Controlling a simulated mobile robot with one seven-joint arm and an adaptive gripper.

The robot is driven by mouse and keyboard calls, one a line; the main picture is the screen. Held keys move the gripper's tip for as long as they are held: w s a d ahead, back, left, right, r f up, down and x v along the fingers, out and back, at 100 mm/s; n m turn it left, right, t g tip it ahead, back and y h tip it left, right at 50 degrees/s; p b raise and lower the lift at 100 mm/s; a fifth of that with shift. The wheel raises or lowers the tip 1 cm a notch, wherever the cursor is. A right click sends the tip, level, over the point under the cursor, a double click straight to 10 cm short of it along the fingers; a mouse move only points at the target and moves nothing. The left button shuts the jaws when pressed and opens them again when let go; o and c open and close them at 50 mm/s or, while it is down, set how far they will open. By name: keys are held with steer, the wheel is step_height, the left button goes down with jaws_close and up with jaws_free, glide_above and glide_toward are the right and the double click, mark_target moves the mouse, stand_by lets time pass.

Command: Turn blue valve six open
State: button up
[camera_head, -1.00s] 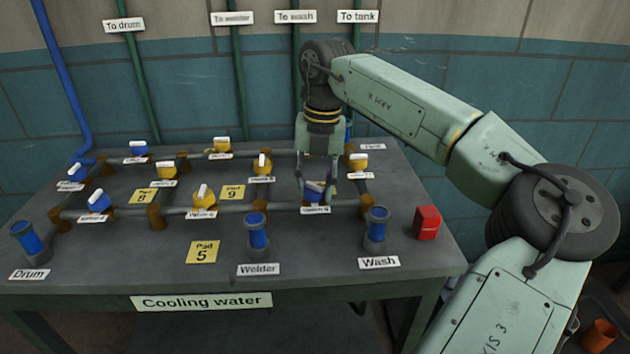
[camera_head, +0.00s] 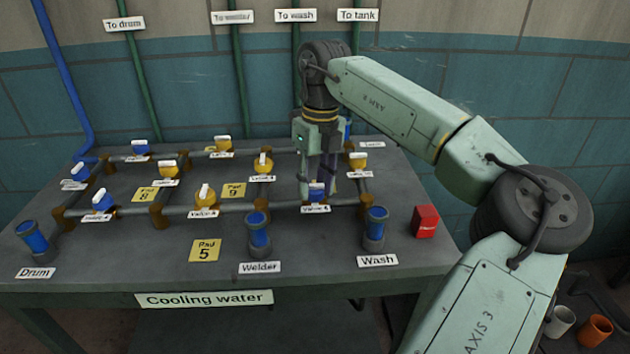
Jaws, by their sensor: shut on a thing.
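A blue valve (camera_head: 318,191) sits on the front pipe, right of centre, behind a small white label (camera_head: 315,209) whose number is too blurred to read surely. My gripper (camera_head: 317,187) points straight down onto this valve and is shut on its handle. The fingers hide most of the handle, so its exact angle is hard to tell. Other blue valves stand on the left: one on the front pipe (camera_head: 102,200), one at the left side (camera_head: 80,172) and one at the back (camera_head: 140,147).
Yellow valves, one of them on the front pipe (camera_head: 205,194), stand near my gripper. Upright blue-topped stubs labelled Welder (camera_head: 258,235) and Wash (camera_head: 376,232) rise at the front. A red block (camera_head: 425,221) is on the right. The table front (camera_head: 320,275) is mostly bare.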

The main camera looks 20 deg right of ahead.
mark_target(319, 186)
stand_by(0.5)
steer(key=o, duration=1.2)
steer(key=shift+c, duration=0.2)
step_height(319, 186, up, 12)
steer(key=shift+w+d, duration=0.15)
steer(key=shift+d, duration=0.3)
